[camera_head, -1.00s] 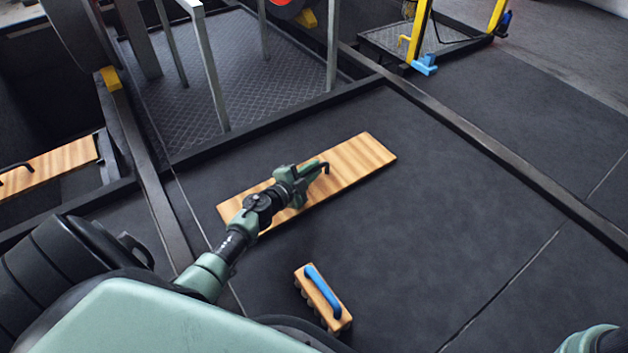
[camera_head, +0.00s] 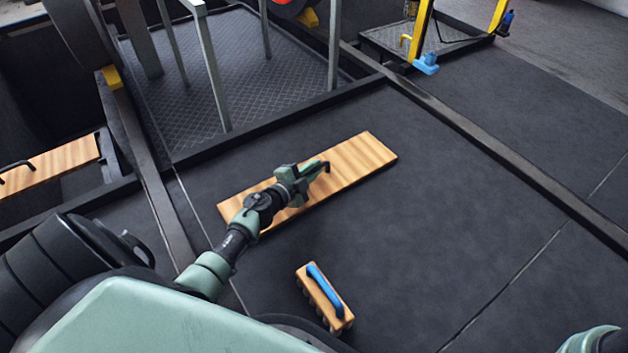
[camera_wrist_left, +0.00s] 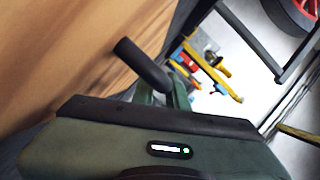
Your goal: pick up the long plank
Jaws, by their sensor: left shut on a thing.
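The long plank (camera_head: 345,168), pale striped wood, lies slanting across the dark floor in the middle of the head view. A black handle (camera_head: 326,166) stands up from its top. My left gripper (camera_head: 313,171) is over the middle of the plank and shut on this handle. The gripper and wrist hide part of the plank. In the left wrist view the plank's wood (camera_wrist_left: 60,60) fills the left side, and the dark handle (camera_wrist_left: 143,65) rises by the fingers. I cannot tell whether the plank is clear of the floor. My right gripper is not in view.
A brush with a blue handle (camera_head: 322,286) lies on the floor nearer to me. Another plank (camera_head: 55,166) with a black handle is at the far left. A metal-railed platform (camera_head: 190,90) stands behind. The floor to the right is clear up to a raised rail (camera_head: 500,150).

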